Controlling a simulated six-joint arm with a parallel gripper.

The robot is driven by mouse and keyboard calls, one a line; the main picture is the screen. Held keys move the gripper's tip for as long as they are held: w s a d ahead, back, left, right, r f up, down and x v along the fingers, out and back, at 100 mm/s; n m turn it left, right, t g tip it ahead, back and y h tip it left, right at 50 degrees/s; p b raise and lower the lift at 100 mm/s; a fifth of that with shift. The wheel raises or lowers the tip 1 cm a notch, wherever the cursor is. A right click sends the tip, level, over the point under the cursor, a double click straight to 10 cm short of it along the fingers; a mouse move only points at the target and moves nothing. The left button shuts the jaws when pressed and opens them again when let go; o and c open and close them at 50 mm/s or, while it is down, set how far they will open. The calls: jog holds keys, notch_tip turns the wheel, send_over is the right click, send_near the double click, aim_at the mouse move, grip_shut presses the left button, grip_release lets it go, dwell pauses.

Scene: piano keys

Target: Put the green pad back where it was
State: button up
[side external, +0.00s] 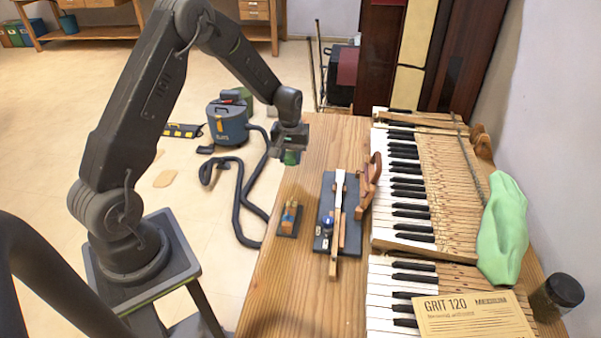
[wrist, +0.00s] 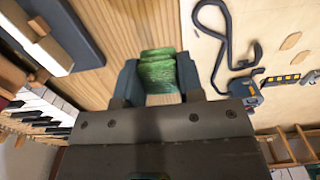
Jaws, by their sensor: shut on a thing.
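My gripper (side external: 289,147) hangs at the left far edge of the wooden bench, fingers down. It is shut on the green pad (side external: 291,158), which shows below the fingers. In the wrist view the green pad (wrist: 158,70) sits between the two fingers of my gripper (wrist: 160,82), with a rough, layered-looking surface. Whether the pad touches the bench top is hard to tell.
The bench (side external: 300,280) has bare wood around a dark board (side external: 325,215) with a piano key and a small tool block (side external: 289,220). A wooden-handled tool (side external: 369,180), keyboard sections (side external: 405,195), light green cloth (side external: 503,230), grit packet (side external: 472,318) and dark jar (side external: 557,296) lie right.

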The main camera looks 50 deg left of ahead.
aim_at(301, 180)
jog(key=shift+w+d+f, duration=0.85)
jog(key=shift+w+d, duration=0.1)
jog(key=shift+d, duration=0.05)
jog(key=shift+f, duration=2)
jog(key=o, duration=0.8)
jog(key=shift+f, duration=0.15)
jog(key=shift+o, duration=0.2)
